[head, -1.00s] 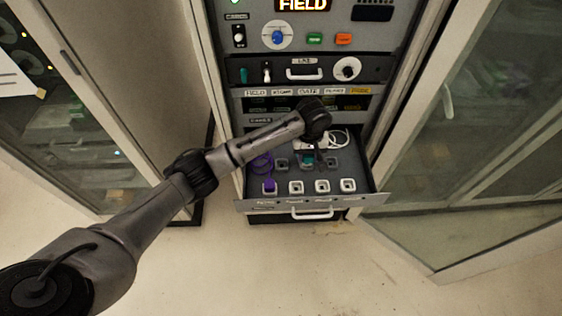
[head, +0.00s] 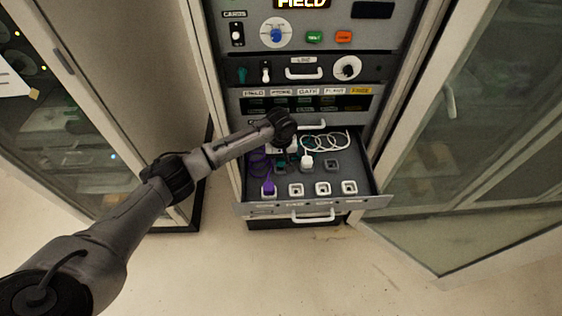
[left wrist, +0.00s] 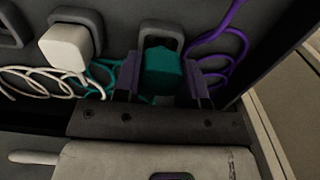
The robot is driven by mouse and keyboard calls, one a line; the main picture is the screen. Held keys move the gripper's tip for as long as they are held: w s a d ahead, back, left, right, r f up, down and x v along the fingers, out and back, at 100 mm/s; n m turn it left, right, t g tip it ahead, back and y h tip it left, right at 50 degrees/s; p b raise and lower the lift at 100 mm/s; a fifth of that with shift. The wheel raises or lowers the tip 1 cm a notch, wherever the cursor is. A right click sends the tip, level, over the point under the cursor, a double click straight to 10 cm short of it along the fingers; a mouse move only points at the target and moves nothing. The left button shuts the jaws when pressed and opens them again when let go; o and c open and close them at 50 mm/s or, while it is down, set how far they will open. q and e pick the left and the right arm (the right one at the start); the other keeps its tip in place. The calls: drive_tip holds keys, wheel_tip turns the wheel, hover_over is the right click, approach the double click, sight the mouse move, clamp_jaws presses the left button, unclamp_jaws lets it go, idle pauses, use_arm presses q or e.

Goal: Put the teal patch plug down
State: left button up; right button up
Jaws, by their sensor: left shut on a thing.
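The teal patch plug (left wrist: 161,72) is between the two fingers of my left gripper (left wrist: 162,82) in the left wrist view. The gripper is shut on it. A grey socket frame (left wrist: 160,34) shows right beside the plug; I cannot tell whether the plug touches it. In the head view my left gripper (head: 282,152) is low over the back left of the open drawer (head: 262,208), and its wrist hides most of the plug. A teal cord (left wrist: 100,72) runs behind the fingers. My right gripper is not in view.
A white plug (head: 307,161) stands in the drawer to the right of my gripper, with a coiled white cord (head: 325,142). A purple plug (head: 268,187) is at the front left, with its purple cord (left wrist: 226,28) close by. Several pale sockets (head: 322,188) line the front.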

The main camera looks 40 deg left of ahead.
use_arm(q)
drive_tip(key=shift+f, duration=0.65)
drive_tip(key=shift+f, duration=0.2)
drive_tip(key=o, duration=0.9)
wheel_tip(320, 180, up, 12)
drive_tip(key=p, duration=0.2)
drive_tip(key=shift+r+p, duration=0.25)
drive_tip(key=shift+p, duration=0.05)
